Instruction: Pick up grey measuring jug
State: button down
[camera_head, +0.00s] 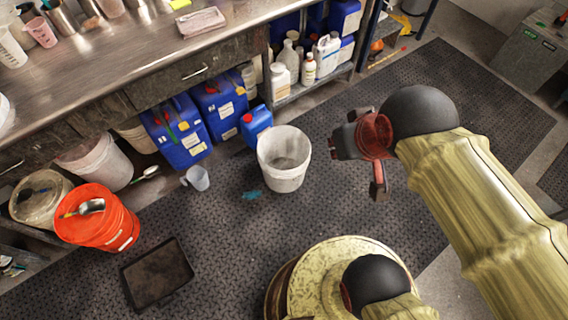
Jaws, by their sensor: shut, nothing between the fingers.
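The grey measuring jug (197,178) stands on the dark textured floor mat, left of the white bucket and in front of the blue canisters. It looks small and pale grey-blue, with its open top facing up. My gripper (342,148) is at the right of the view, shut and empty. It is to the right of the white bucket and well apart from the jug. Nothing covers the jug.
An open white bucket (284,162) stands between my gripper and the jug. Blue canisters (176,132) stand under the metal bench (150,62). An orange bucket (98,220) and a dark tray (157,273) are at left. A teal scrap (252,195) lies on the mat.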

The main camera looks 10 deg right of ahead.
aim_at(198, 176)
jog(key=i+u, duration=0.1)
jog(key=u, duration=0.35)
jog(key=i+u, duration=0.15)
jog(key=u, duration=0.3)
jog(key=i+u, duration=0.1)
jog(key=u, duration=0.35)
jog(key=i+l, duration=0.15)
jog(key=i, duration=0.2)
jog(key=i+l, duration=0.15)
jog(key=i, duration=0.2)
